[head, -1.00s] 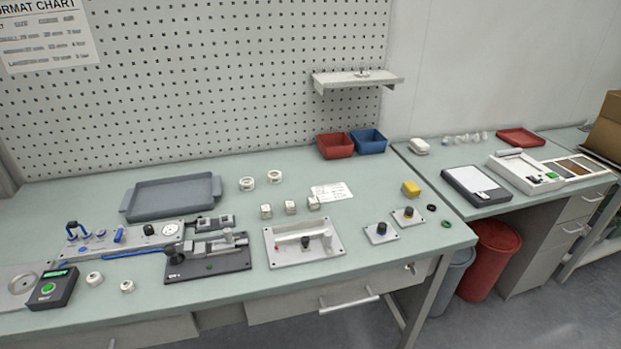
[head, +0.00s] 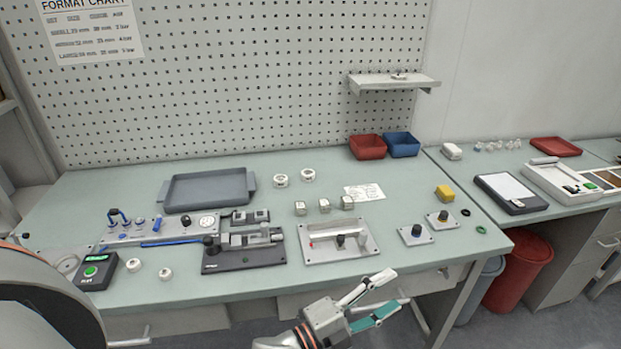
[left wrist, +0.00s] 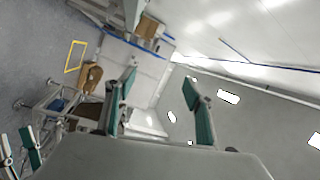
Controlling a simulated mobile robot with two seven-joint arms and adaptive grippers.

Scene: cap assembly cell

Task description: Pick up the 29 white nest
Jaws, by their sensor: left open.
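My left gripper (head: 396,293) is in front of the bench's front edge in the head view, open and empty, fingers pointing right. Its two green-padded fingers (left wrist: 162,98) stand apart in the left wrist view with nothing between them. Two white ring-shaped parts, a left one (head: 280,181) and a right one (head: 308,175), stand at the back of the bench. Two small round white parts, one (head: 134,265) and another (head: 165,273), lie at the front left. I cannot read any number, so which is the 29 white nest is unclear.
A grey tray (head: 208,205), a dark fixture (head: 240,258) and a light fixture plate (head: 318,254) stand on the bench. Three small blocks (head: 324,205) lie mid-bench. A green-and-silver gripper part (left wrist: 30,150) shows at the left wrist view's lower left edge.

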